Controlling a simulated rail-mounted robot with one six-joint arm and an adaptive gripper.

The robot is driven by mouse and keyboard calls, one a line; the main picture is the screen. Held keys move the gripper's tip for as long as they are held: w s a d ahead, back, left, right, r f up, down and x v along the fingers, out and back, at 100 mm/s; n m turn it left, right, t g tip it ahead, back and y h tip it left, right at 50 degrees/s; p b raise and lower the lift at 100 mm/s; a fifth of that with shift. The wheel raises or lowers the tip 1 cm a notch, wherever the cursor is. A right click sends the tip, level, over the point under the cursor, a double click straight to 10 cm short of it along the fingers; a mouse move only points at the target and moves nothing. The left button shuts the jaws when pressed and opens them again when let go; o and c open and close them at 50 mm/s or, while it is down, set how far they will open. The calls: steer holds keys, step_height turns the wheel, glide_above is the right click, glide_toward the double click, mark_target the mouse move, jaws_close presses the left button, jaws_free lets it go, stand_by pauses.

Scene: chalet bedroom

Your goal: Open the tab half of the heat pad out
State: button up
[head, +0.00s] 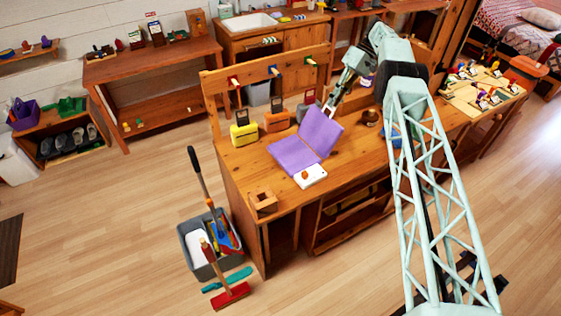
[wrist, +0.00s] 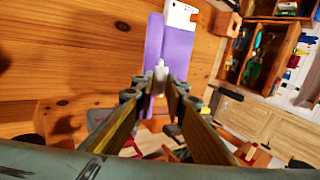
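The purple heat pad lies on the wooden desk in the head view. One half (head: 290,158) is flat, and the other half (head: 321,130) stands tilted up from the fold. The pad also shows in the wrist view (wrist: 178,48). My gripper (head: 329,107) is at the top edge of the raised half. In the wrist view my gripper's fingers (wrist: 159,84) are closed in on a white tab (wrist: 160,67) at the pad's edge. The fingertips are small there, but they appear to touch the tab on both sides.
A white box with an orange mark (head: 311,176) lies at the flat half's front edge. A wooden holder (head: 263,201) stands at the desk's front corner. Yellow (head: 243,132) and orange (head: 275,121) items stand behind the pad. A brown bowl (head: 370,117) is to the right.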

steer(key=o, duration=0.7)
steer(key=shift+f, duration=0.1)
step_height(320, 180, up, 7)
steer(key=s+a+p, duration=0.1)
steer(key=a, duration=0.1)
steer(key=shift+s+a, duration=0.3)
steer(key=shift+s, duration=0.05)
stand_by(0.6)
step_height(320, 180, up, 10)
stand_by(0.7)
stand_by(0.6)
